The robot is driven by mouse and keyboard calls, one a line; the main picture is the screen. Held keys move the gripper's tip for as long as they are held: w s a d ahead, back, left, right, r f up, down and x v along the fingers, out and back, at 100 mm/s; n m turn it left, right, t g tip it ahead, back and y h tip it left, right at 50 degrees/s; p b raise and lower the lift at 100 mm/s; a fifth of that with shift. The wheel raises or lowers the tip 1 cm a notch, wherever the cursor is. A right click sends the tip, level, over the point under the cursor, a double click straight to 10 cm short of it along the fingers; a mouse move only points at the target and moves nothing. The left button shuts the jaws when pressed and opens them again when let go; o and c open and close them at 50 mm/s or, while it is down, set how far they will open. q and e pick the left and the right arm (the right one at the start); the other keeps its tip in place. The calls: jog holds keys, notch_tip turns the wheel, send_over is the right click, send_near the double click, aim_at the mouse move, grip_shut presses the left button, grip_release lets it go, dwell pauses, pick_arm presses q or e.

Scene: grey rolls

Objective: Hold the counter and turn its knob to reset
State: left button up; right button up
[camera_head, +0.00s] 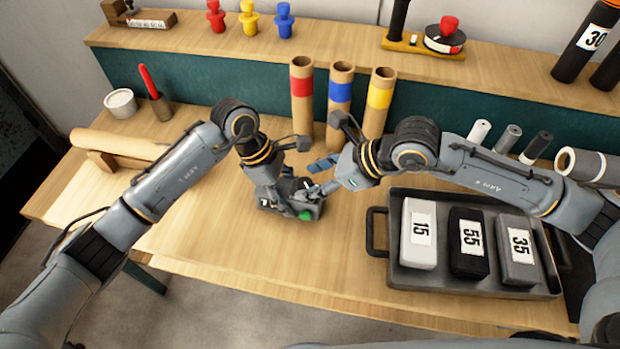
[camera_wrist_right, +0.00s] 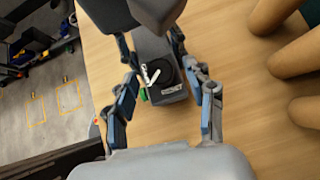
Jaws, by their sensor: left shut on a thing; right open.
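The counter (camera_head: 318,208) is a small dark box with a green button, on the table in front of the three cardboard tubes. My left gripper (camera_head: 283,196) is shut on it from the left and hides part of it. My right gripper (camera_head: 318,176) is open just to the right of the counter. In the right wrist view, the counter (camera_wrist_right: 172,82) lies beyond and between the spread fingers of my right gripper (camera_wrist_right: 165,100). A dark round part and a light lever-like piece show on its face; I cannot tell whether a finger touches it.
A tray (camera_head: 400,277) with blocks marked 15, 55 and 35 stands at the right. Tubes with red (camera_head: 302,95), blue (camera_head: 339,100) and yellow (camera_head: 379,105) bands stand behind the grippers. A long roll (camera_head: 115,145) lies at the left. The table's front middle is clear.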

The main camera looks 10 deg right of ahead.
jog(key=shift+w+a+f, duration=0.15)
jog(key=shift+a+f, duration=0.25)
jog(key=shift+f, duration=0.05)
grip_shut()
